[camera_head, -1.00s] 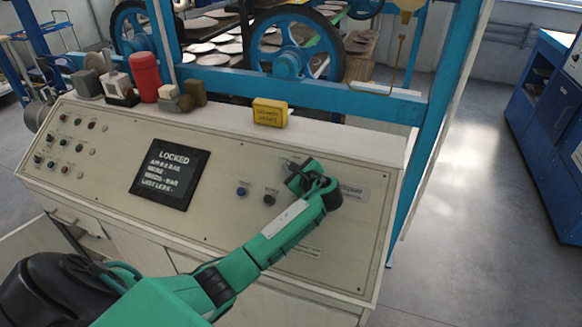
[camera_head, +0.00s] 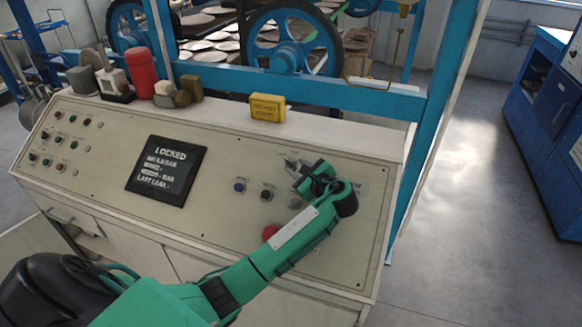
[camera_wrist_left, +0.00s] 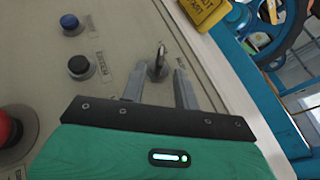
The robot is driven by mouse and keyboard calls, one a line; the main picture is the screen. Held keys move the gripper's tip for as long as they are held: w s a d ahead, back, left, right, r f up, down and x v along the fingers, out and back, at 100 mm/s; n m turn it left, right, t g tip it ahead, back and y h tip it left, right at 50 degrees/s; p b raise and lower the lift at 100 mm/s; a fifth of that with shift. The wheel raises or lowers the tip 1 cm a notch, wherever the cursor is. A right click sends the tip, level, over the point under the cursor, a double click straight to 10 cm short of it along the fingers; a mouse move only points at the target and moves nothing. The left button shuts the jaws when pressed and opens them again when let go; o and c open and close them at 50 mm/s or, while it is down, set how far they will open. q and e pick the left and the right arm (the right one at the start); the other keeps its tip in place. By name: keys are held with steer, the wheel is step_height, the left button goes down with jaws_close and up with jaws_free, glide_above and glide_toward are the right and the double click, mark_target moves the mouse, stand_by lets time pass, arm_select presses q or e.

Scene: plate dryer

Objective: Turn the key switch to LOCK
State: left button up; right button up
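The key switch (camera_wrist_left: 158,66) is a small metal key on the beige panel (camera_wrist_left: 110,30); in the left wrist view its bow stands between and slightly beyond my fingertips. My left gripper (camera_wrist_left: 159,78) is open, its two grey fingers apart on either side of the key, with gaps visible. In the head view the left gripper (camera_head: 292,164) is at the panel's upper right, and the key is too small there to tell apart from the fingers. The screen (camera_head: 166,170) reads LOCKED. The labels around the key are not legible. My right gripper is not in view.
A blue button (camera_wrist_left: 69,22), a black button (camera_wrist_left: 78,66) and a red button (camera_wrist_left: 8,130) sit beside the key. A yellow sign block (camera_head: 267,107) stands on the panel's top ledge. A blue frame with wheels (camera_head: 290,50) rises behind the panel.

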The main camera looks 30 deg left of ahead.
arm_select(q)
steer(key=b+v, duration=0.1)
steer(key=v, duration=0.6)
steer(key=shift+d, duration=0.3)
steer(key=shift+s, duration=0.15)
